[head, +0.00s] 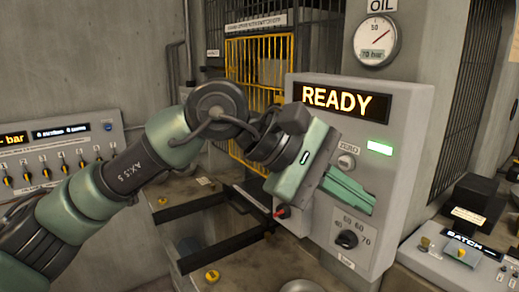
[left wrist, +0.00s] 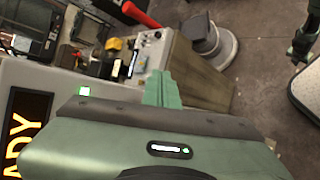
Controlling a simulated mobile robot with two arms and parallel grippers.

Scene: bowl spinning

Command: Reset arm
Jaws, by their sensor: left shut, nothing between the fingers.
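My left arm comes in from the left in the head view. Its green gripper (head: 350,190) is in front of the grey control box (head: 408,140), with its fingers pointing right and slightly down. The fingers are together and hold nothing. In the left wrist view the shut fingers (left wrist: 162,90) stick out past the gripper body. The box has a lit READY display (head: 340,101), a green light (head: 380,147), a small knob (head: 347,160) and a numbered dial (head: 346,239). I cannot tell whether the gripper touches the box.
A panel with several switches (head: 60,168) is at the left. A yellow cage door (head: 250,75) is behind. An oil gauge (head: 376,40) hangs above the box. A BATCH console (head: 460,250) stands at the lower right. The wrist view shows open floor (left wrist: 265,70).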

